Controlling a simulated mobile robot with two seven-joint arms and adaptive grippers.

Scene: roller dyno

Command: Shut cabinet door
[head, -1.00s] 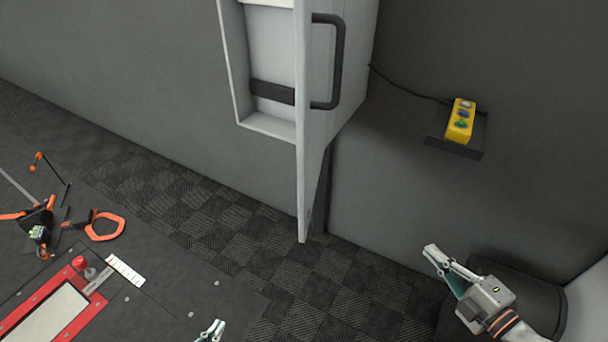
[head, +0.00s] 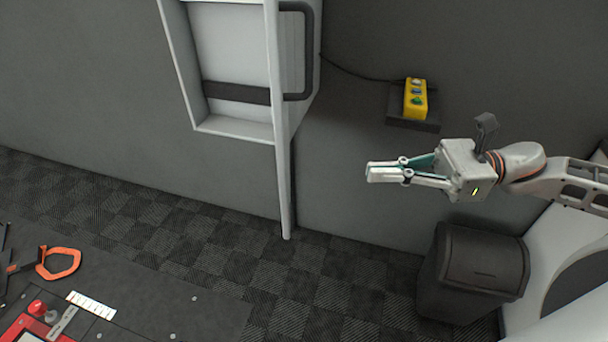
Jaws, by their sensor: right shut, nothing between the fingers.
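The white wall cabinet (head: 183,62) is open at the top centre of the head view. Its door (head: 281,150) stands swung out towards me and shows nearly edge-on. A dark bar handle (head: 306,55) is on the door's right side. My right gripper (head: 368,172) comes in from the right, with its fingers shut and pointing left. It is empty and to the right of the door, with a clear gap in the picture. My left gripper is not in view.
A yellow button box (head: 415,99) sits on a dark wall shelf (head: 413,124) behind my right gripper. A dark bin (head: 473,271) stands on the floor below it. Orange-handled tools (head: 58,263) and a red-framed plate (head: 22,326) lie at lower left.

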